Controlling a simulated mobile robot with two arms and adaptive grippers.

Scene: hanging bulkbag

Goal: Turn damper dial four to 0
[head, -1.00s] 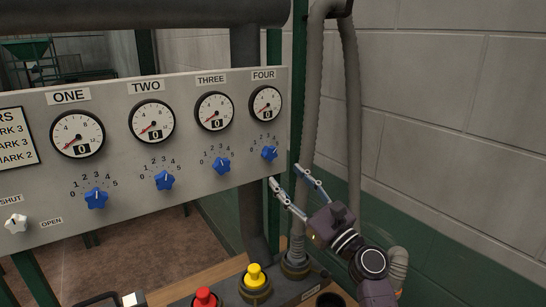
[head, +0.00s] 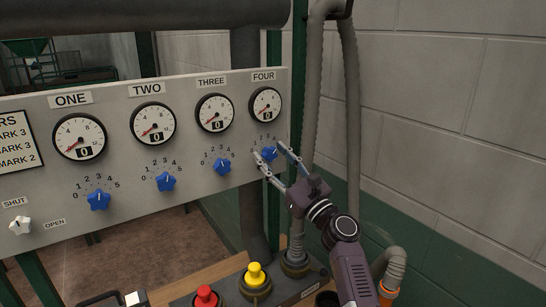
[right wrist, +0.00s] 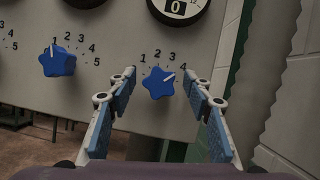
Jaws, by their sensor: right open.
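The blue star-shaped dial (head: 269,153) under the gauge labelled FOUR (head: 265,103) sits at the right end of the grey panel. In the right wrist view the same dial (right wrist: 159,83) has its white mark pointing up and right, between 3 and 4. The gauge window reads 0. My right gripper (head: 270,152) is open, its fingers on either side of dial four. In the right wrist view the fingertips (right wrist: 160,80) flank the dial, with gaps visible on both sides. My left gripper is not identifiable in the head view.
Dial three (head: 222,167) is close to the left of my right gripper. Dials two (head: 166,182) and one (head: 98,200) are farther left. A grey hose (head: 352,110) hangs right of the panel. Yellow (head: 256,275) and red (head: 205,297) buttons stand below.

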